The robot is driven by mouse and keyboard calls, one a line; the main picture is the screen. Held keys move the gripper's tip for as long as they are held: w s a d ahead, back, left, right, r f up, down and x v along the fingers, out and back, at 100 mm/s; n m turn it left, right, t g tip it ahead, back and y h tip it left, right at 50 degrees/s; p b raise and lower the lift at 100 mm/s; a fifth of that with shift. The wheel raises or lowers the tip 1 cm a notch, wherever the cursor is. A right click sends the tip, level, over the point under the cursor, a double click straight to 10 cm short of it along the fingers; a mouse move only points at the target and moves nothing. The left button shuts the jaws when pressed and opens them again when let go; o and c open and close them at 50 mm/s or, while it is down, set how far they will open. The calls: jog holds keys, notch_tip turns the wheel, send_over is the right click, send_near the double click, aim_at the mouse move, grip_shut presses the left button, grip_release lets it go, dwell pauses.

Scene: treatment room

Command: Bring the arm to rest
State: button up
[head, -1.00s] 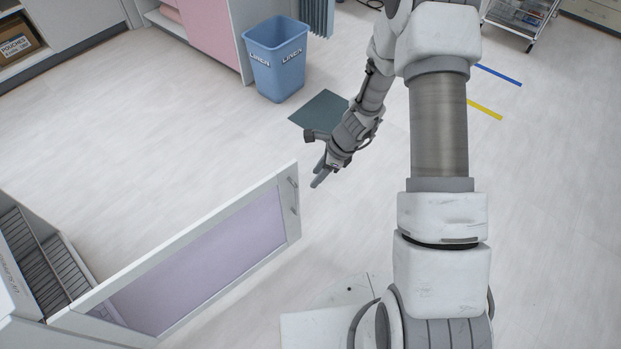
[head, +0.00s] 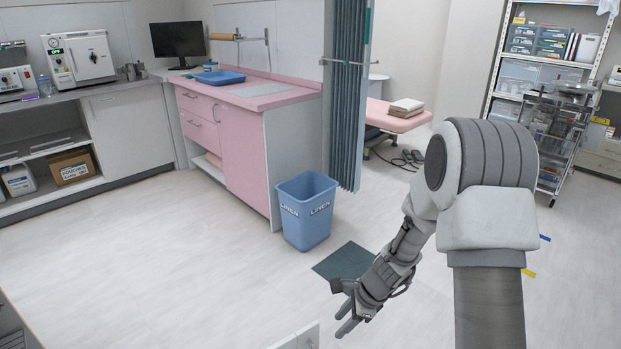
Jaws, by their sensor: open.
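My arm rises at the right of the head view and bends over, with the forearm angled down to the left. My gripper (head: 345,317) is at its lower end, empty, with the fingers apart and pointing down to the left. It hangs in the air in front of the dark floor mat (head: 344,263), above and to the right of the top edge of an open door (head: 298,338) at the bottom of the view. Most of that door is out of view.
A blue linen bin (head: 306,212) stands behind the mat, beside a pink cabinet (head: 245,150). A grey curtain (head: 346,100) hangs behind the bin. A wire cart (head: 556,135) stands at the back right. The floor on the left is clear.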

jog(key=s+r+n+t+h, duration=0.1)
jog(key=s+r+n, duration=0.3)
jog(key=r, duration=0.6)
jog(key=s+r+n+t, duration=0.1)
jog(key=s+r+n, duration=0.3)
jog(key=r, duration=0.6)
jog(key=s+d+r+n+t+h+p, duration=0.15)
jog(key=s+d+r+n+h, duration=0.35)
jog(key=s+r+n, duration=0.8)
notch_tip(320, 180, up, 15)
jog(key=m+y+p, duration=0.1)
jog(key=m+p, duration=0.1)
jog(key=p, duration=1.4)
jog(key=shift+s+d+r+m+t+y, duration=0.2)
jog(key=shift+s+d+m+t+y, duration=0.15)
jog(key=shift+s+d, duration=0.1)
